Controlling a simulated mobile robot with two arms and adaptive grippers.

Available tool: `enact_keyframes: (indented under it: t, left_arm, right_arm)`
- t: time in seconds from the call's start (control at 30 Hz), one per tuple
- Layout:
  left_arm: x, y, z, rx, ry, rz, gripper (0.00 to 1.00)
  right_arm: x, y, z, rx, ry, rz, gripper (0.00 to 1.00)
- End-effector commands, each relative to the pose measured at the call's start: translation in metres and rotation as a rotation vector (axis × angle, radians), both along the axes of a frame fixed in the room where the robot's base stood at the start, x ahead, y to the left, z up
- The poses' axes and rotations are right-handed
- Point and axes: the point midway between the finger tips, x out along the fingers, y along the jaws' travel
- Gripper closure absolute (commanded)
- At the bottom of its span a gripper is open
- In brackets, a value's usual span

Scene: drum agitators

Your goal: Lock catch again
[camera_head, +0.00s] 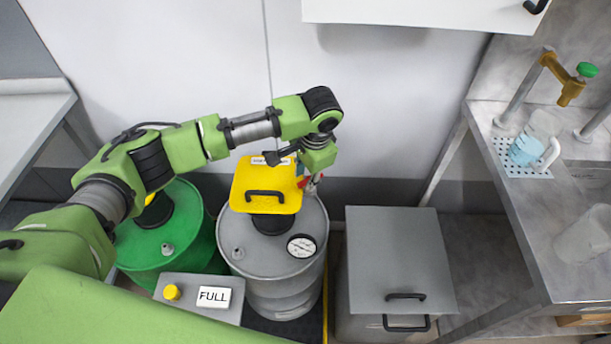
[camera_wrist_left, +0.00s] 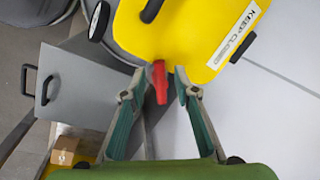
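The catch is a small red lever (camera_wrist_left: 160,82) at the edge of the yellow lid (camera_wrist_left: 170,30), which carries a "KEEP CLOSED" label. In the head view the yellow lid (camera_head: 265,182) with a black handle sits on top of the grey drum (camera_head: 265,262). A bit of the red catch (camera_head: 303,182) shows at the lid's right edge, partly hidden by my gripper. My left gripper (camera_head: 313,183) points down beside that edge. In the left wrist view its fingers (camera_wrist_left: 158,86) are open, one on each side of the catch, with gaps visible. My right gripper is not in view.
A green drum (camera_head: 175,235) stands left of the grey drum. A box with a "FULL" sign (camera_head: 213,297) and yellow button is in front. A grey lidded bin (camera_head: 395,255) stands right. A bench (camera_head: 510,215) with tap and beaker is far right. A gauge (camera_head: 301,246) sits on the drum.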

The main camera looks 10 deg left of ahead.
Motion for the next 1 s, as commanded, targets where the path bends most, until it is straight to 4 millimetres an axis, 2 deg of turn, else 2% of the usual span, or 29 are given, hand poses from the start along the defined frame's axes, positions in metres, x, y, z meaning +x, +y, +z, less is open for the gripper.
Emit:
enact_keyframes:
  t: [0.13, 0.37, 0.4, 0.5, 0.77, 1.0]
  left_arm:
    - [0.001, 0.001, -0.008, 0.001, 0.001, -0.001, 0.72]
    - [0.001, 0.001, -0.009, 0.0, 0.0, -0.001, 0.72]
    - [0.001, 0.001, -0.008, 0.0, 0.0, -0.001, 0.74]
    - [0.001, 0.001, -0.008, 0.0, 0.0, -0.001, 1.0]
    - [0.001, 0.001, -0.007, -0.001, -0.001, -0.006, 1.0]
    - [0.001, 0.002, -0.005, -0.001, 0.0, -0.079, 1.0]
  right_arm:
    - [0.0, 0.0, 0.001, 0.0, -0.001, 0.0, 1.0]
    - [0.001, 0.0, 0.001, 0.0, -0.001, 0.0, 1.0]
    - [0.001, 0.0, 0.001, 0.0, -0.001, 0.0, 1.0]
    - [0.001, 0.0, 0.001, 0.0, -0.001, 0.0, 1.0]
    - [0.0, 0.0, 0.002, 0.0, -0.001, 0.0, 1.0]
    - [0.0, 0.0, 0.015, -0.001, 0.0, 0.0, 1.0]
